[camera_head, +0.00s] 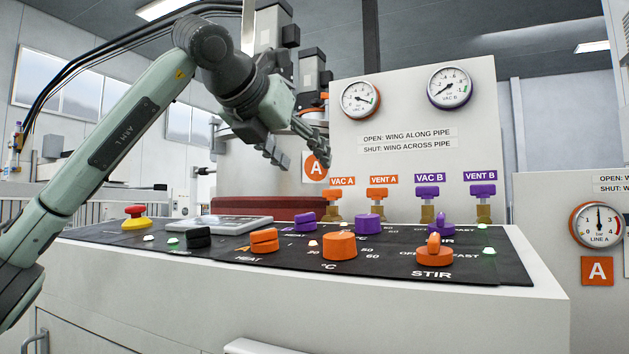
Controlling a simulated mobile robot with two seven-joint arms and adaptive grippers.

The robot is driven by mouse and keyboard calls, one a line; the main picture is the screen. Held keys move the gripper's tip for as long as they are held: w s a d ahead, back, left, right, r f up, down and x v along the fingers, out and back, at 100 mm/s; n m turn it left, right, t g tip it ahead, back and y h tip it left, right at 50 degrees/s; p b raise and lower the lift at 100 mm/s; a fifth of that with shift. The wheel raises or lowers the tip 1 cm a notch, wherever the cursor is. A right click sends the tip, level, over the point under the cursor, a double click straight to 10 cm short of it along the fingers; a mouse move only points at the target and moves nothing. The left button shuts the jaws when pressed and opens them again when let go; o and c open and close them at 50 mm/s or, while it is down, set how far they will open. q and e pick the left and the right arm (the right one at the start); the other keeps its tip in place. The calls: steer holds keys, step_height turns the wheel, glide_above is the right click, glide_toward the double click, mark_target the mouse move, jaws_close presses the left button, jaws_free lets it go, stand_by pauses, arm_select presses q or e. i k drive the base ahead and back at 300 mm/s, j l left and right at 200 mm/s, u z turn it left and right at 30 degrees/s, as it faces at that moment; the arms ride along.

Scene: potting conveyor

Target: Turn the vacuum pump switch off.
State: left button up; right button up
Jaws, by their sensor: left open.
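A black rotary switch (198,237) sits on the left part of the dark control panel (120,236), with a green lamp (173,240) beside it. No label shows beside it, so I cannot tell for sure that it is the vacuum pump switch. My left gripper (303,160) is open and empty, held in the air above the panel, up and to the right of the black switch and apart from it. My right gripper is not in view.
Orange HEAT (264,240), temperature (339,246) and STIR (434,252) knobs, with purple ones behind, crowd the panel. A red emergency button (134,217) stands at the left. Orange valves (334,197) and purple valves (427,195) stand behind, under two gauges.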

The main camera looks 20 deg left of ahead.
mark_target(198, 237)
steer(key=k+l, duration=1.25)
